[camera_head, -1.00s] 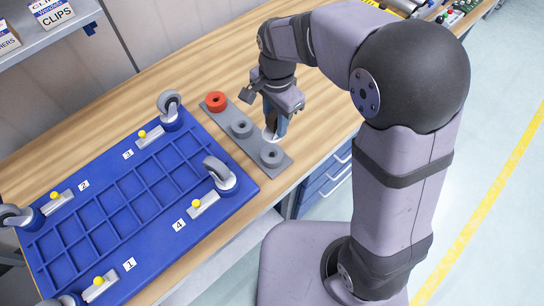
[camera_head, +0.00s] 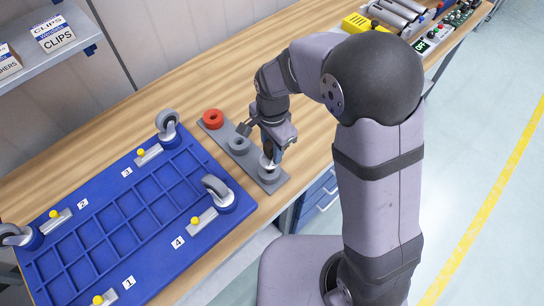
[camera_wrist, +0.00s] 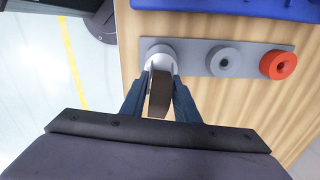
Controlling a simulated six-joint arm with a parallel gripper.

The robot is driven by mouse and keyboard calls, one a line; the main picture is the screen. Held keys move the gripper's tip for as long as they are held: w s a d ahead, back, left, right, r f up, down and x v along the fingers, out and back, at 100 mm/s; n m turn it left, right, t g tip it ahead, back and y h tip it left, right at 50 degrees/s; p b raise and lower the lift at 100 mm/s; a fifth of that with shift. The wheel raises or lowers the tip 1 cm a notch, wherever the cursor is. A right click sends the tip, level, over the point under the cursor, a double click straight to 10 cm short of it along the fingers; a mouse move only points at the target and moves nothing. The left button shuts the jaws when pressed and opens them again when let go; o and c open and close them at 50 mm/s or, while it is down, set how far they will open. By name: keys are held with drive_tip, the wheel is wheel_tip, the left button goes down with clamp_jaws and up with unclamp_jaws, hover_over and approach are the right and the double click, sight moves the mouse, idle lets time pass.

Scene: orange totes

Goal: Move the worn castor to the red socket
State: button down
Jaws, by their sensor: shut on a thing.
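My gripper (camera_head: 270,148) is shut on a castor with a brown wheel (camera_wrist: 159,93), pointing down at the near end of the grey socket strip (camera_wrist: 195,50). The castor's pale round base (camera_head: 268,161) is over or in the near grey socket, which it largely hides. I cannot tell whether it is seated. The red socket (camera_head: 213,119) is empty at the strip's far end and also shows at right in the wrist view (camera_wrist: 278,65). The middle grey socket (camera_head: 239,143) is empty, between the red socket and my gripper.
A blue gridded board (camera_head: 112,225) lies left of the strip, with grey-wheeled castors at its corners, yellow-knobbed latches and number labels. A shelf with CLIPS boxes (camera_head: 52,34) is at upper left. Bare wooden bench (camera_head: 190,75) lies behind the strip.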

drive_tip(key=shift+f+p, duration=0.85)
drive_tip(key=shift+f, duration=1.4)
drive_tip(key=shift+f, duration=0.2)
drive_tip(key=c, duration=1.4)
unclamp_jaws()
drive_tip(key=shift+o, duration=0.2)
drive_tip(key=shift+r+b, duration=0.4)
drive_tip(key=shift+b, duration=0.1)
drive_tip(key=shift+s+d+r+b, duration=0.15)
drive_tip(key=shift+r+b, duration=0.55)
drive_tip(key=shift+r, duration=0.95)
drive_tip(key=shift+s+a+r+b, duration=0.1)
drive_tip(key=shift+r+b, duration=0.6)
drive_tip(key=shift+r, duration=0.95)
drive_tip(key=shift+d, duration=0.1)
